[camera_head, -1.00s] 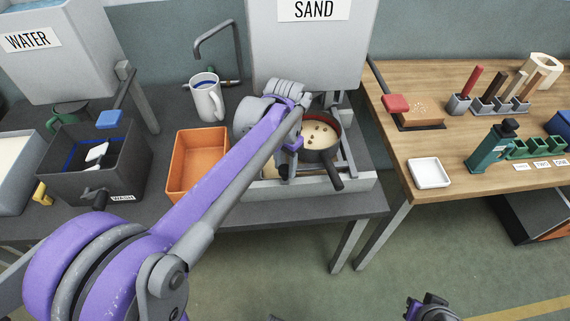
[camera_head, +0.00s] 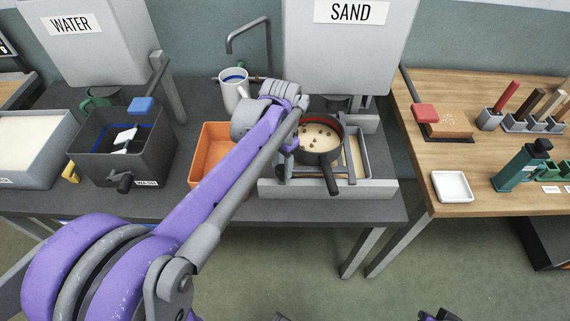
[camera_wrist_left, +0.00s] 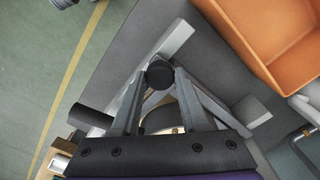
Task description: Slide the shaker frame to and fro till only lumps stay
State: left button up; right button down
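The shaker frame (camera_head: 300,172) is a grey metal slide on the box under the hopper marked SAND. It carries a round dark sieve pan (camera_head: 334,157) with a red inner rim, holding pale sand (camera_head: 309,143) with several brown lumps. The pan sits toward the left of the box, and a sand-filled strip (camera_head: 357,150) shows to its right. My left gripper (camera_wrist_left: 159,78) is shut on a black knob (camera_wrist_left: 159,72) at the frame's left side; the head view mostly hides this grip behind my wrist. Only a dark piece of my right arm (camera_head: 437,315) shows at the bottom edge.
An orange bin (camera_head: 202,178) stands just left of the box, close to my left arm. A white mug (camera_head: 234,97) stands behind it. A dark wash tub (camera_head: 152,165) is farther left. The wooden bench (camera_head: 420,160) at right holds a white dish (camera_head: 452,186).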

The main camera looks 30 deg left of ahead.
pick_arm(q)
jog(key=o, duration=0.4)
notch_tip(320, 180, up, 11)
jog(key=shift+f+p, duration=0.1)
jog(key=shift+p, duration=0.35)
